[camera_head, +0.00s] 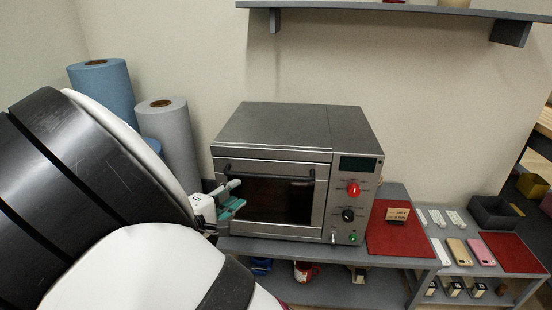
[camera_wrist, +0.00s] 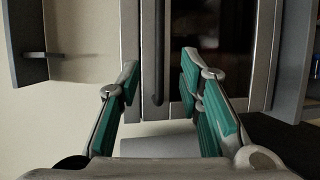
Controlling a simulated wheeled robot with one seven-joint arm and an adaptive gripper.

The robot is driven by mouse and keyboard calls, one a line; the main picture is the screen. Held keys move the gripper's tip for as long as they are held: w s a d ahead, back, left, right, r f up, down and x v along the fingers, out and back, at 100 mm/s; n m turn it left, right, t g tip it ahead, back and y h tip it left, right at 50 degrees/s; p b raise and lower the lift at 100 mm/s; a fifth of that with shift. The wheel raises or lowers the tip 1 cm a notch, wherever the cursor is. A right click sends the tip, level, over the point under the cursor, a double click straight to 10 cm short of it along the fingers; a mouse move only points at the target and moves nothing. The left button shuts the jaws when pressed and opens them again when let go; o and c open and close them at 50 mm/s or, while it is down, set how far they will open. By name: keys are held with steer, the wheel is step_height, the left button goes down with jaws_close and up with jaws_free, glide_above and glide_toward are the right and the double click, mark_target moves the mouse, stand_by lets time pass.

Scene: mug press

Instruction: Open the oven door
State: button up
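The oven (camera_head: 290,130) is a grey metal box on a grey bench. Its door (camera_head: 275,233) has a dark window and looks shut. A dark bar handle (camera_head: 285,177) runs along the door's upper edge. My gripper (camera_head: 237,194) is in front of the door's left part, with its green-padded fingers apart. The handle (camera_wrist: 158,50) shows as an upright dark bar lying between the two fingertips in the picture. I cannot tell whether either finger touches it.
A red knob (camera_head: 353,189) and a black knob (camera_head: 348,215) are on the oven's right panel. Blue (camera_head: 103,85) and grey (camera_head: 172,135) rolls stand left of the oven. A shelf (camera_head: 385,9) hangs above. A red mat (camera_head: 385,238) lies on the right.

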mark_target(260, 178)
steer(key=b+x, duration=0.2)
steer(key=x, duration=1.1)
steer(key=shift+w+d+f+b, duration=0.1)
steer(key=shift+w+f+b, duration=0.05)
steer(key=shift+b, duration=0.15)
jaws_close()
